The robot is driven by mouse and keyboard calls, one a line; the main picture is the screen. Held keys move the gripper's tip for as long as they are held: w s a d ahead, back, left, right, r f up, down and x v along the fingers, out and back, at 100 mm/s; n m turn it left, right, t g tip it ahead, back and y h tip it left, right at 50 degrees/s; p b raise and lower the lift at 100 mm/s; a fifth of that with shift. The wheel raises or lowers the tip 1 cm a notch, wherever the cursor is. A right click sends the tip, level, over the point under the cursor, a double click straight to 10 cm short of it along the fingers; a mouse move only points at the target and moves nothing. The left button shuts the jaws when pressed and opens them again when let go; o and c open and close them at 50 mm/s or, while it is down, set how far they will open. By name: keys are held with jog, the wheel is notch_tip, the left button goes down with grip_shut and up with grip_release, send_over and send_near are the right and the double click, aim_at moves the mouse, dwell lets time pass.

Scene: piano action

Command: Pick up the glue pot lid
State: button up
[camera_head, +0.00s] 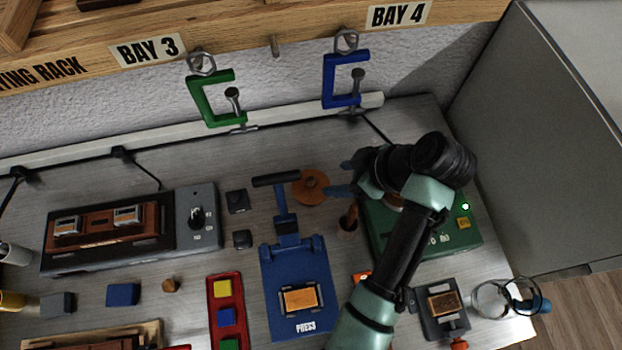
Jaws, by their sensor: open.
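A round copper-brown disc with a small knob at its centre, which looks like the glue pot lid (311,187), lies on the metal bench just right of the dark handle of the blue press. My gripper (341,179) is open, its two blue fingers pointing left toward the lid. The fingertips are a little right of the lid, and nothing shows between them. I cannot tell their height above the bench. A green box-shaped unit (455,237) stands under my arm. Something brown on its top is mostly hidden by my wrist.
The blue press (291,290) stands left of my arm, its dark handle (276,179) close to the lid. A small cup with a brown-handled tool (347,223) stands below my fingers. Green (209,98) and blue (339,80) clamps hang above. Bench behind the lid is clear.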

aim_at(312, 181)
jog(key=p+x, duration=0.2)
jog(key=x, duration=0.9)
jog(key=shift+w, duration=0.15)
grip_shut()
